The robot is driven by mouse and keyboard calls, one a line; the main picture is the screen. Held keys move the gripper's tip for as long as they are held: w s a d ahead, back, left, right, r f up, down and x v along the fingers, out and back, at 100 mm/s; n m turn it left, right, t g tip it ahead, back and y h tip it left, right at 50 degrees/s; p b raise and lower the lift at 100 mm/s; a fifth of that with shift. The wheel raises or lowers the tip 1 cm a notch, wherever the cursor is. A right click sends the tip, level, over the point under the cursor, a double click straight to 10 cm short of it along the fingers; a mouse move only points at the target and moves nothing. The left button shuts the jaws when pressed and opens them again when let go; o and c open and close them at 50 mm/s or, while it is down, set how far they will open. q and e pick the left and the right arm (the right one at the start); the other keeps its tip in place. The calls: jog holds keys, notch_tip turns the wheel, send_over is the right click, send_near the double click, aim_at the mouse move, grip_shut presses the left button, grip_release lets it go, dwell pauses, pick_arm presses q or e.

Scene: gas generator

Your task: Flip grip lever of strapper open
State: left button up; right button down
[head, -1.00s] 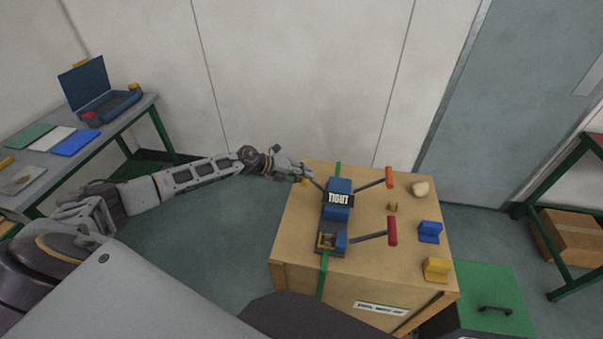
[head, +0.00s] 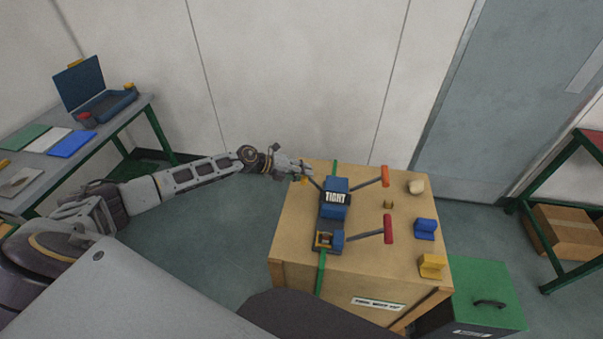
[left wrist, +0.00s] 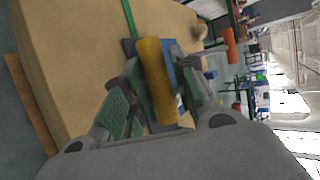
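The strapper (head: 335,210) is a blue and dark device on top of the wooden crate, with a "TIGHT" label and a green strap under it. A short dark lever with a yellow handle (head: 304,181) sticks out from its upper left side. My left gripper (head: 303,171) is at this handle. In the left wrist view, the yellow handle (left wrist: 158,85) lies between the two fingers of my left gripper (left wrist: 155,85). The fingers look spread, one on each side; firm contact is not clear. Two longer levers, with an orange handle (head: 385,176) and a red handle (head: 388,229), point right.
The wooden crate (head: 300,225) also carries a blue block (head: 425,229), a yellow block (head: 432,266), a pale lump (head: 416,186) and a small brown piece. A green box (head: 485,290) stands at its right. A bench (head: 50,180) with an open blue case is at the left.

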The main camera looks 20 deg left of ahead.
pick_arm(q)
jog(key=shift+o, duration=0.4)
jog(key=shift+w+d+r, duration=0.15)
jog(key=shift+d+r, duration=0.2)
jog(key=shift+d, duration=0.05)
jog(key=shift+a+f, duration=0.1)
jog(key=shift+a, duration=0.05)
jog(key=v, duration=1.2)
jog(key=shift+a+f, duration=0.1)
jog(key=shift+f, duration=0.05)
dwell(0.7)
